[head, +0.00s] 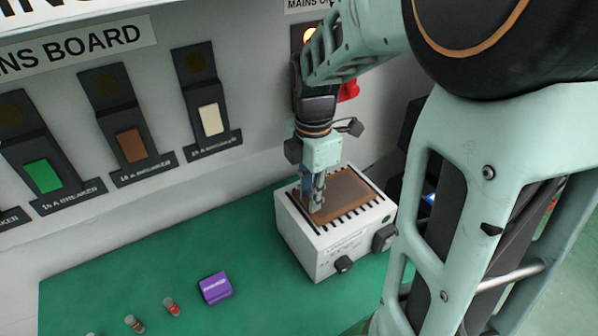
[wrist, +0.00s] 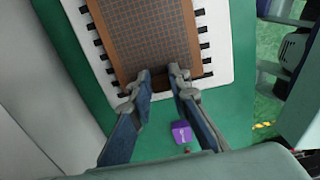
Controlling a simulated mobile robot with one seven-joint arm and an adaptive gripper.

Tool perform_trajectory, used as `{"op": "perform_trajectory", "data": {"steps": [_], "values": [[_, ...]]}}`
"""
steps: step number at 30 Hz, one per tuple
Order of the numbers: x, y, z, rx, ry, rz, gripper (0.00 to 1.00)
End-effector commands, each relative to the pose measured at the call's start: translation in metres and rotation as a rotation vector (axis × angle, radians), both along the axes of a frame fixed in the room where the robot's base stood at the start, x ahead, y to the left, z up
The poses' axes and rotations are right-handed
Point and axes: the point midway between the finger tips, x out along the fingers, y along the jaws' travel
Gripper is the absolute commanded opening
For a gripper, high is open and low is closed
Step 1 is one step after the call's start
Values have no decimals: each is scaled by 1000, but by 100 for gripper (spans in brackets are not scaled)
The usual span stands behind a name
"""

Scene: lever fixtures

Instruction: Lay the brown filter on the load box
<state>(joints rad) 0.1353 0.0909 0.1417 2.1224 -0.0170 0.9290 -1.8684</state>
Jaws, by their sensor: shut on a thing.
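The brown filter (head: 349,187), a flat framed mesh panel, is at the top of the white load box (head: 312,253). Whether it rests fully on the box or is slightly above it, I cannot tell. In the wrist view the filter (wrist: 145,38) lies inside the box's white rim (wrist: 217,28), roughly lined up with the dark slots along the sides. My gripper (head: 316,207) points down at the filter's left end in the head view. In the wrist view my gripper (wrist: 159,75) is shut on the filter's near edge, and its fingertips hide part of that edge.
A purple block (head: 215,288) and small capped cylinders, one red (head: 171,306), stand on the green bench (head: 120,285) left of the box. Breaker panels with green (head: 42,176), brown (head: 131,145) and cream (head: 210,120) switches line the wall behind. Dark knobs (head: 383,237) stick out from the box.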

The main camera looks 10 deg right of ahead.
Motion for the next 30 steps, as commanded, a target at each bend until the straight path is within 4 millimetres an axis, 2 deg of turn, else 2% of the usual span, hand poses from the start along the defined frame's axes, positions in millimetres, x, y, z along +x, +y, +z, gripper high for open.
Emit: {"op": "perform_trajectory", "data": {"steps": [3, 4, 9, 16, 20, 30], "values": [[0, 0, -5, 0, 0, 0, 0], [0, 0, -5, 0, 1, 0, 18], [0, 0, -4, 0, 0, 0, 34], [0, 0, -3, 0, 0, 0, 34], [1, 0, 5, 0, -3, 0, 34], [1, 0, 60, -1, -4, 0, 34]]}}
